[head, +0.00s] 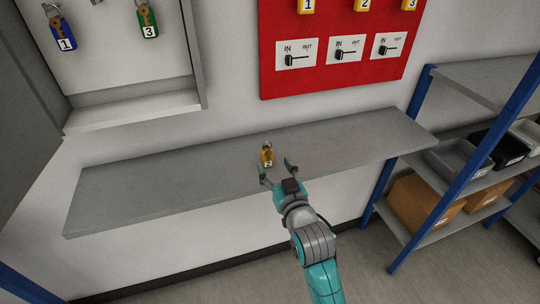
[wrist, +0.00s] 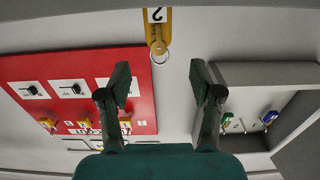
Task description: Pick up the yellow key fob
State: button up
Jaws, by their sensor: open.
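The yellow key fob (head: 267,155), with a white label marked 2, stands upright on the grey wall shelf (head: 150,185). In the wrist view, which is upside down, the fob (wrist: 156,30) shows at the top edge with its metal ring pointing down the picture. My gripper (head: 276,168) is open and empty, its fingers spread just in front of the fob. In the wrist view my gripper (wrist: 160,80) has the fob a little beyond the fingertips, roughly midway between them and apart from both.
An open grey cabinet (head: 133,112) at upper left holds a blue fob (head: 62,33) and a green fob (head: 148,20). A blue-framed rack (head: 410,170) with boxes stands right. The shelf is otherwise clear.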

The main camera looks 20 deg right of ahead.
aim_at(268, 153)
jog(key=shift+w+f, duration=0.1)
jog(key=shift+w, duration=3.8)
jog(key=shift+c, duration=0.2)
jog(key=c, duration=1.2)
